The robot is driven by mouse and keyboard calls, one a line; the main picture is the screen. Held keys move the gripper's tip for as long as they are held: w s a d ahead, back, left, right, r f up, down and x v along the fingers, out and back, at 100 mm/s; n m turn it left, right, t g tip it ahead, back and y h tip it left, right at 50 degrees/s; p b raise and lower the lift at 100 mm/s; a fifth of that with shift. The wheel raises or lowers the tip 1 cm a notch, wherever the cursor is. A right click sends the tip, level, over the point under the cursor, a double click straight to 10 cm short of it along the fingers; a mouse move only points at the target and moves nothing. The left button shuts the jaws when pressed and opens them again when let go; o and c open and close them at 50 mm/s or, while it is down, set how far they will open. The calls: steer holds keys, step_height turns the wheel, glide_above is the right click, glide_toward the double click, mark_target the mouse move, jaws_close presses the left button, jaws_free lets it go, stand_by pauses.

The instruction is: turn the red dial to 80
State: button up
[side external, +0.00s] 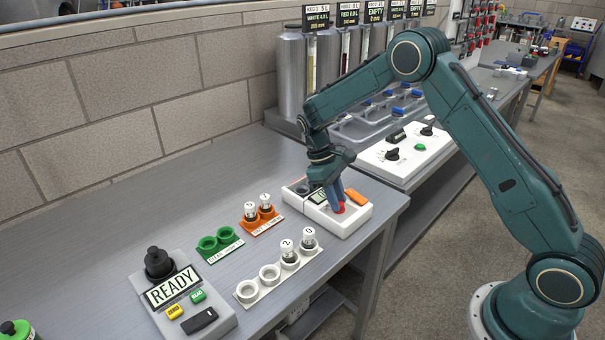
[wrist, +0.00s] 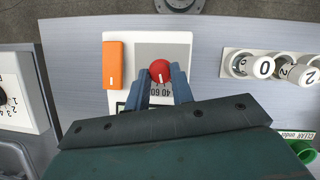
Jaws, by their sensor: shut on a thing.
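The red dial (side external: 340,208) sits on a white device (side external: 358,216) near the right end of the bench in the side view. In the wrist view, the red dial (wrist: 160,71) has a white pointer line and a scale below it with 40 and 60 readable. My gripper (wrist: 161,77) is shut on the dial, one blue finger on each side of it. In the side view my gripper (side external: 338,200) points down onto the dial. The device's display is partly hidden by my gripper. An orange switch (wrist: 114,65) is beside the dial on the same device.
White holders with numbered vials (side external: 289,250), an orange holder (side external: 252,224) and a green holder (side external: 218,248) stand left of the device. A grey unit reading READY (side external: 205,310) is at the front left. A white panel with black knobs (side external: 408,160) stands behind right.

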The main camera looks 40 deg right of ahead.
steer(key=m, duration=0.2)
steer(key=m+y, duration=0.1)
steer(key=m, duration=0.1)
steer(key=m+y, duration=0.1)
steer(key=m, duration=0.1)
steer(key=shift+w+d+r, duration=0.1)
steer(key=shift+d, duration=0.2)
steer(key=m+y, duration=0.1)
steer(key=m, duration=0.2)
steer(key=m+t+y, duration=0.1)
steer(key=m, duration=0.1)
steer(key=shift+d+m, duration=0.15)
steer(key=shift+m, duration=0.25)
steer(key=o, duration=1)
steer(key=shift+s+v, duration=0.2)
steer(key=shift+v, duration=3.45)
steer(key=shift+d+r, duration=0.1)
steer(key=shift+d, duration=0.05)
